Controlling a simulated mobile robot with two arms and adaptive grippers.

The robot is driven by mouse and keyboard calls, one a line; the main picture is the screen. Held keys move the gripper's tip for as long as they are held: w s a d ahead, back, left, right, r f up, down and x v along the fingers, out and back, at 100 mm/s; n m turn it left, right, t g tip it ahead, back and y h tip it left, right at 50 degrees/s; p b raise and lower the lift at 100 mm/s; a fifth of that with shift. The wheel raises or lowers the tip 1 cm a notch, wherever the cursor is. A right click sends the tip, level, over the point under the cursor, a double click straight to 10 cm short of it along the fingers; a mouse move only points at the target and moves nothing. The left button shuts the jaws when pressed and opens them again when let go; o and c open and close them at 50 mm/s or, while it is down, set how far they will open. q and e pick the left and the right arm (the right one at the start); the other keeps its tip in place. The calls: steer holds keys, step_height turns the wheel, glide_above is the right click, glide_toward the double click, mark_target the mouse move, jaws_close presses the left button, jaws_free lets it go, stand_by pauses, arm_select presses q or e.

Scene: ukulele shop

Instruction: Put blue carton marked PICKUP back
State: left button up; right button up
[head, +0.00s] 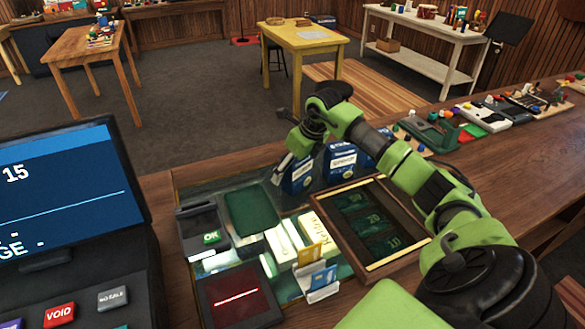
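Several blue cartons with white labels stand close together at the back of the counter's glass section. The left one (299,173) stands a little apart from the middle one (341,161); another (367,140) is partly behind my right arm. Their lettering is too small to read, so I cannot tell which is marked PICKUP. My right gripper (287,163) reaches over from the right and points down at the left carton's upper left side. I cannot tell whether its fingers touch or hold that carton. My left gripper is out of view.
A wooden-framed tray (325,222) lies in front of the cartons. A card terminal (203,232), a green pad (252,208), a card holder (319,280) and a dark red-lit device (237,297) crowd the counter. The register (68,205) stands left.

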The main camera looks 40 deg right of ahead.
steer(key=shift+r, duration=0.3)
steer(key=shift+s+r, duration=0.1)
steer(key=shift+r, duration=0.2)
steer(key=b+v, duration=0.2)
steer(key=v, duration=0.9)
steer(key=shift+b, duration=0.3)
steer(key=shift+s, duration=0.1)
